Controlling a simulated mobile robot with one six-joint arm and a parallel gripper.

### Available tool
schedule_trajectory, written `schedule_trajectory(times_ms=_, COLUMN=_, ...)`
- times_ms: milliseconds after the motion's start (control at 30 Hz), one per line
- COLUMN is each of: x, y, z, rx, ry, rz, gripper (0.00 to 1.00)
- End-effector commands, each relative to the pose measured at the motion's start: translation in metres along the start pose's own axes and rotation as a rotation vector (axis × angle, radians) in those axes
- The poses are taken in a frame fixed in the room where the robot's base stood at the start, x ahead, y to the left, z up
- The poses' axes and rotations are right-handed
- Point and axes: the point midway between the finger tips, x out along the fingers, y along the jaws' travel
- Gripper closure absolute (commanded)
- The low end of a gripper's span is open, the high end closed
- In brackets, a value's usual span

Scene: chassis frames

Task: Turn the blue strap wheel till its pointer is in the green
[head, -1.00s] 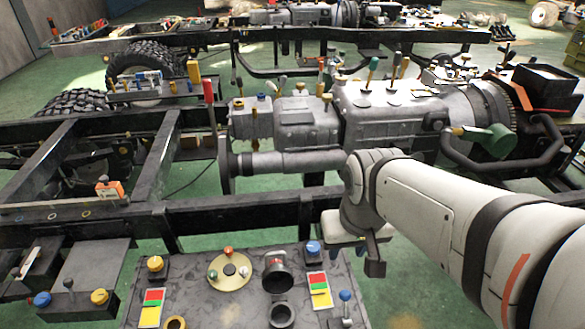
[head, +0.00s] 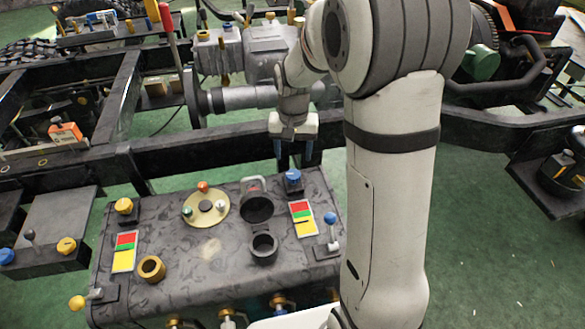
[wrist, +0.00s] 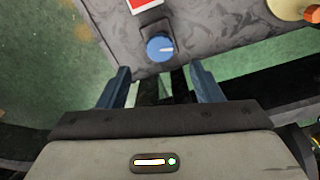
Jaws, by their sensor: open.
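The blue strap wheel (head: 293,178) sits at the back right corner of the dark tank (head: 180,262). In the wrist view the blue wheel (wrist: 160,47) has a pale pointer mark aimed to the right. A red, green and yellow card (head: 302,218) lies beside it; only a red part with a white edge (wrist: 145,5) shows in the wrist view. My gripper (head: 294,150) is open and points down just behind the wheel. In the wrist view its two blue fingers (wrist: 162,85) are spread and empty, with the wheel just beyond their tips.
The tank top also carries a black filler neck (head: 257,208), a black ring (head: 264,248), a brass disc with coloured balls (head: 206,207), a yellow knob (head: 124,206) and a blue-topped lever (head: 330,219). A dark frame rail (head: 210,152) runs close behind the tank.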

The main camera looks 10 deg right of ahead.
Motion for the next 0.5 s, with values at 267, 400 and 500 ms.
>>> schedule_trajectory(times_ms=267, x=0.042, y=0.000, z=-0.001, rx=0.002, ry=-0.004, rz=0.001, gripper=0.41)
schedule_trajectory(times_ms=400, x=0.062, y=0.000, z=-0.001, rx=0.002, ry=-0.002, rz=0.001, gripper=0.41)
schedule_trajectory(times_ms=500, x=0.072, y=0.000, z=-0.001, rx=0.002, ry=-0.002, rz=0.001, gripper=0.41)
